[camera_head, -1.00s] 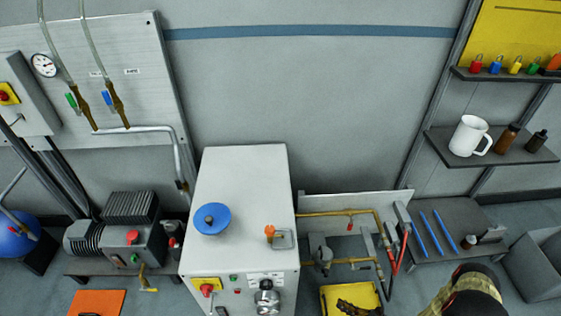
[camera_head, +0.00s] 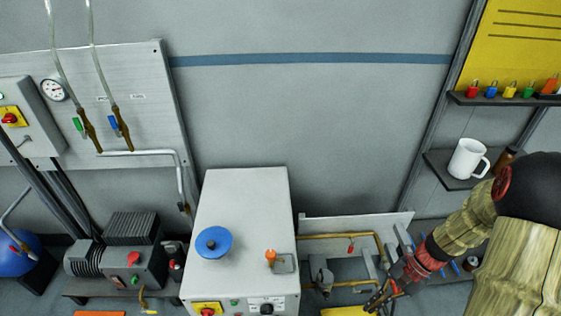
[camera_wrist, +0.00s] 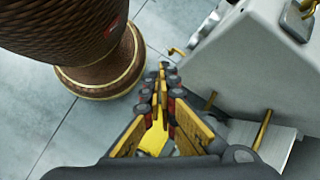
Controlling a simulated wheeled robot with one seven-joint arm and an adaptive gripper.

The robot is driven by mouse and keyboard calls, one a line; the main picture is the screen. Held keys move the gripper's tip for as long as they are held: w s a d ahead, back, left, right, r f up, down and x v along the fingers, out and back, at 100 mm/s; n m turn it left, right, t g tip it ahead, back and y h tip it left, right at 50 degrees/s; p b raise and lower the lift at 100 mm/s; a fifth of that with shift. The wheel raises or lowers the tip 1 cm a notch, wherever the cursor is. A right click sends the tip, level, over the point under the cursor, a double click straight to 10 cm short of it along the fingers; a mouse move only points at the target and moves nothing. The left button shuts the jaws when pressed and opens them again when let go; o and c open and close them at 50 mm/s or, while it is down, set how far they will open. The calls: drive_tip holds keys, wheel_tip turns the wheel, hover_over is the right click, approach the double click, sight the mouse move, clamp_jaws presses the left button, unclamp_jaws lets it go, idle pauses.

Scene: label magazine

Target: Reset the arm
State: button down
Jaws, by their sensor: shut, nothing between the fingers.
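My gripper (camera_head: 379,297) is at the lower right in the head view, in front of the pipe assembly and right of the white cabinet. It is shut with nothing between its fingers. In the wrist view my gripper (camera_wrist: 163,75) points away from the camera, its yellow-and-black fingers together. My arm comes in from the right edge of the head view and covers part of the right-hand shelves and the low bench.
A white cabinet (camera_head: 232,265) bears a blue disc (camera_head: 213,242) and an orange lever (camera_head: 270,257). Brass pipes (camera_head: 335,237) lie right of it. A mug (camera_head: 467,158) stands on a shelf (camera_head: 436,166). A pump (camera_head: 130,262) stands at left. The wall above is clear.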

drive_tip(key=s+a+r+n+t+h+p, duration=0.1)
drive_tip(key=s+a+r+n+t+h, duration=0.1)
drive_tip(key=r, duration=0.9)
drive_tip(key=s+a+r+n+t+h+p, duration=0.1)
drive_tip(key=s+a+r+n+t+h, duration=0.1)
drive_tip(key=r, duration=1)
drive_tip(key=s+a+r+n+t+h+p, duration=0.2)
drive_tip(key=a+r+n+t, duration=0.2)
drive_tip(key=r, duration=0.8)
drive_tip(key=shift+s+n, duration=0.35)
drive_tip(key=shift+n, duration=0.75)
